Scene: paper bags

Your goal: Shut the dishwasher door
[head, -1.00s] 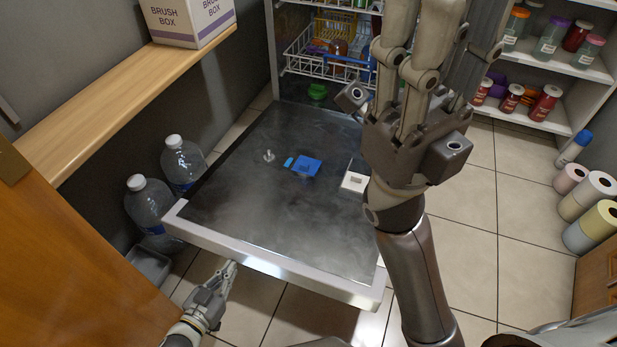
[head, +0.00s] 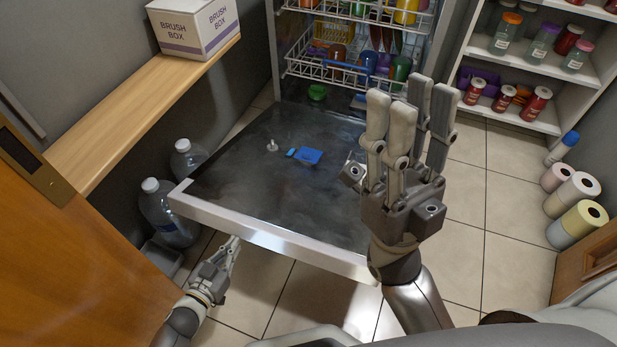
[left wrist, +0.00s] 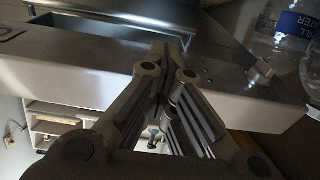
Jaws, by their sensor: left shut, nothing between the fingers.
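The dishwasher door (head: 260,175) is lowered, its dark inner face up and its pale front edge (head: 270,235) toward me. That edge also crosses the left wrist view (left wrist: 85,75). My left gripper (head: 234,240) is shut and empty, its fingertips close to the door's front edge; I cannot tell whether they touch it. In the left wrist view its fingers (left wrist: 160,62) come together in front of the edge. My right gripper (head: 410,95) is open and empty, fingers pointing up, hiding the door's right side. The dishwasher's racks (head: 330,72) hold coloured dishes.
Water bottles (head: 165,208) stand left of the door, below a wooden shelf with a brush box (head: 195,25). A blue piece (head: 308,155) lies on the door. Jar shelves (head: 520,80) and paper rolls (head: 575,225) stand at right. Tiled floor is clear between.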

